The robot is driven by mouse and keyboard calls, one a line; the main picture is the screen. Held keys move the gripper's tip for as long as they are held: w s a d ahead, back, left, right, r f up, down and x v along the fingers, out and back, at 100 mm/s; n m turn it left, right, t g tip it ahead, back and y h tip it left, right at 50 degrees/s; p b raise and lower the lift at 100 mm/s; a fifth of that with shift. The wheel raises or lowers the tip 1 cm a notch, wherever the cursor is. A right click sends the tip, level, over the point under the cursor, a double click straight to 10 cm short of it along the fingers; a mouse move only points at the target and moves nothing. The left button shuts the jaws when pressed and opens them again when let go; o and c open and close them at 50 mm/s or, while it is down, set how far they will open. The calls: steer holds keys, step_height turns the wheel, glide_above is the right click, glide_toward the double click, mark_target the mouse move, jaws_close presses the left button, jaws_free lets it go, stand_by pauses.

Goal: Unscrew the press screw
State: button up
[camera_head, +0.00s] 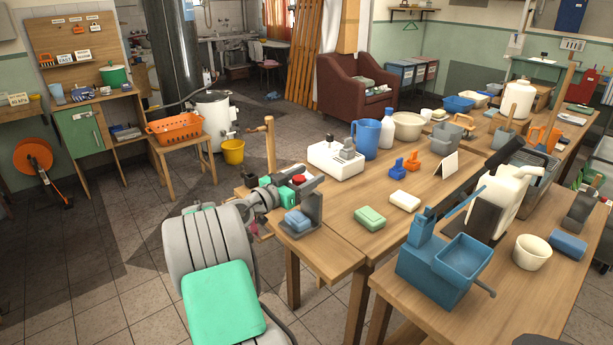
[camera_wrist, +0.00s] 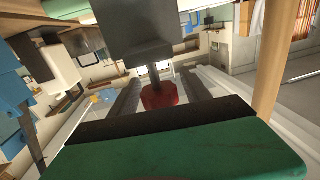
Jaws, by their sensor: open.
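The press is a small grey stand (camera_head: 315,208) near the table's left front corner, with a blue block (camera_head: 297,219) at its foot. Its screw has a red knob (camera_head: 299,180) at the top. My gripper (camera_head: 305,180) is open at the knob, reaching in from the left. In the wrist view the red knob (camera_wrist: 159,96) lies between the two dark fingers of my gripper (camera_wrist: 158,92), apparently with space on both sides. A grey block (camera_wrist: 138,38), seemingly part of the press, fills the top middle. The screw's thread is hidden.
A wooden post (camera_head: 269,150) stands close behind my gripper, and also at the right of the wrist view (camera_wrist: 284,60). A white machine (camera_head: 334,160) is behind the press.

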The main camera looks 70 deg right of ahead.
steer(key=shift+c, duration=0.3)
jaws_close()
steer(key=shift+n+t, duration=0.3)
steer(key=shift+t, duration=0.2)
